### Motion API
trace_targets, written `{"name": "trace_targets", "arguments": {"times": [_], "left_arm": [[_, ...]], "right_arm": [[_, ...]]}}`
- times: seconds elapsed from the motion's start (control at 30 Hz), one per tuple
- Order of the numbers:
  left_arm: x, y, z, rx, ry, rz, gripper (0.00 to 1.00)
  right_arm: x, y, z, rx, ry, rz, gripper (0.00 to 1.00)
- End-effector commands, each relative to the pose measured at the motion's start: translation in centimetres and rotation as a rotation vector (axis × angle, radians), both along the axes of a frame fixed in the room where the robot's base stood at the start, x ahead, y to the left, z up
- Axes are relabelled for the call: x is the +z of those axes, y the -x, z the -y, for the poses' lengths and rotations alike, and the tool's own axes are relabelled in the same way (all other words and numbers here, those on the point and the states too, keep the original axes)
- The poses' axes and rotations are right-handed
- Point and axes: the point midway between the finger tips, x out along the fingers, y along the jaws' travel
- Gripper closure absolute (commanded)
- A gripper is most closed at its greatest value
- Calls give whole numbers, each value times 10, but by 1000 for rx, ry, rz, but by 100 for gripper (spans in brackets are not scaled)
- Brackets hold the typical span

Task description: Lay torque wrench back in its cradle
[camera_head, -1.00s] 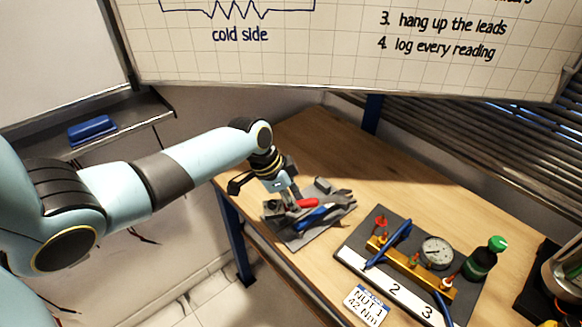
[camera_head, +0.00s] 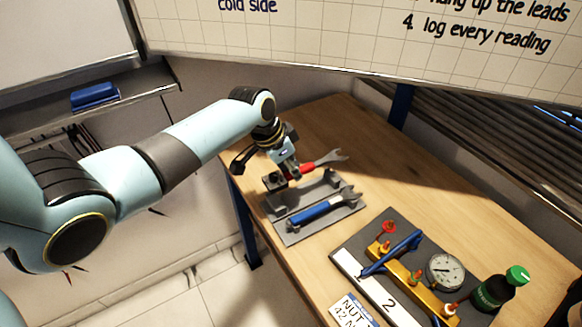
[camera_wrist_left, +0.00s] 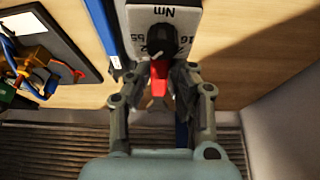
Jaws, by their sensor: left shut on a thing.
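My left gripper (camera_head: 287,171) is shut on a red-handled wrench (camera_head: 322,163), gripping it by the handle. The wrench's grey open jaw points right and up, and it appears just behind the grey cradle (camera_head: 285,236); whether it touches the cradle is unclear. A blue-handled wrench (camera_head: 316,211) lies in the front of the cradle. My right gripper is not in view.
The gauge rig (camera_head: 345,262) stands at the right, with a dial gauge (camera_head: 445,272), a brass manifold and a blue tool across it. A green-capped bottle (camera_head: 492,292) and a NUT card (camera_head: 352,309) are near it. The wooden table (camera_head: 350,120) is clear behind the cradle.

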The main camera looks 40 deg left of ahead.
Motion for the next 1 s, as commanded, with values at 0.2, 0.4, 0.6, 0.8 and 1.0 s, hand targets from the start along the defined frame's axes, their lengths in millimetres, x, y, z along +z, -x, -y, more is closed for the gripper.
{"name": "trace_targets", "arguments": {"times": [0.2,0.4,0.6,0.8,1.0], "left_arm": [[-10,0,0,0,0,1,100],[-29,-1,0,-1,0,2,100],[-48,0,0,0,1,2,100],[-54,-1,0,0,1,3,100],[-53,-1,0,0,1,3,100]], "right_arm": [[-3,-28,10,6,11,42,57],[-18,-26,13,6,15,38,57],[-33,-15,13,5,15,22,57],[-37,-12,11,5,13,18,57],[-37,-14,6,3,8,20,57]]}}
